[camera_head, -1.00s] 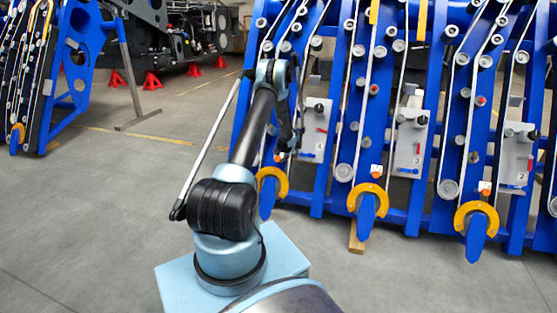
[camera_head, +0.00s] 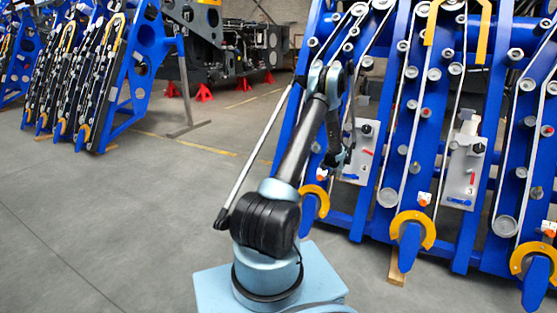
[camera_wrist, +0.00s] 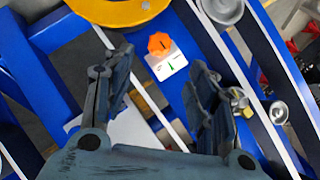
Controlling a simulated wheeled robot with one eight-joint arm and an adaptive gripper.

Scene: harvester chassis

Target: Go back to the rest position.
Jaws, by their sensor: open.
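My gripper (camera_head: 338,158) is at the end of my arm, in front of the blue harvester chassis (camera_head: 365,225) at its left end. In the wrist view, my gripper (camera_wrist: 158,68) shows two dark fingers spread apart, with nothing between them. The knob stands apart from the fingers. A yellow curved piece (camera_wrist: 118,8) lies above it in the picture.
White panels with red and blue handles (camera_head: 463,170) sit on the chassis. Yellow hooks (camera_head: 412,230) line its lower edge. More blue frames (camera_head: 125,85) stand at the left. Red stands (camera_head: 203,93) are at the back. The grey floor at left is clear.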

